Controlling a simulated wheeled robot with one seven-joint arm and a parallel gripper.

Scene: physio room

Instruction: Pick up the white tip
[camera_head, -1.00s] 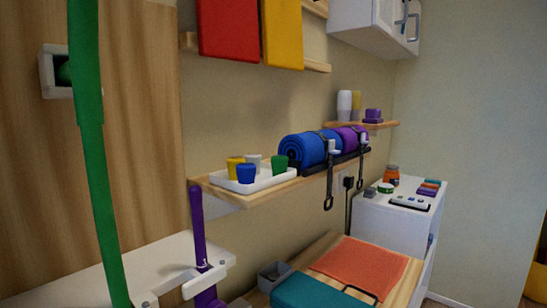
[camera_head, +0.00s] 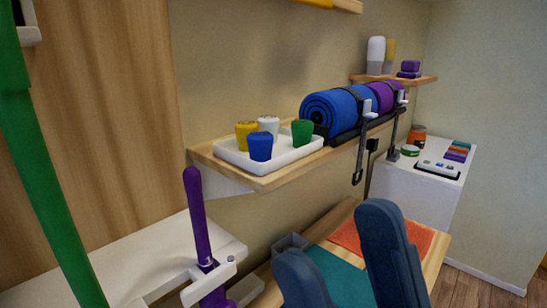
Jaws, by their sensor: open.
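The white tip (camera_head: 268,124) stands on a white tray (camera_head: 283,164) on the wooden wall shelf, in the middle of the head view. A yellow tip (camera_head: 245,136), a blue tip (camera_head: 260,147) and a green tip (camera_head: 302,133) stand around it. The blue and yellow tips partly hide it. My gripper (camera_head: 334,230) shows at the bottom right of the picture with two dark blue fingers spread apart. It is open and empty, lower in the picture than the tray and apart from it.
A rolled blue mat (camera_head: 335,112) and a purple roll (camera_head: 384,96) lie on a rack right of the tray, with dark straps hanging down. A purple upright bar (camera_head: 197,215) rises in front of the shelf. A green band (camera_head: 45,190) hangs at the left.

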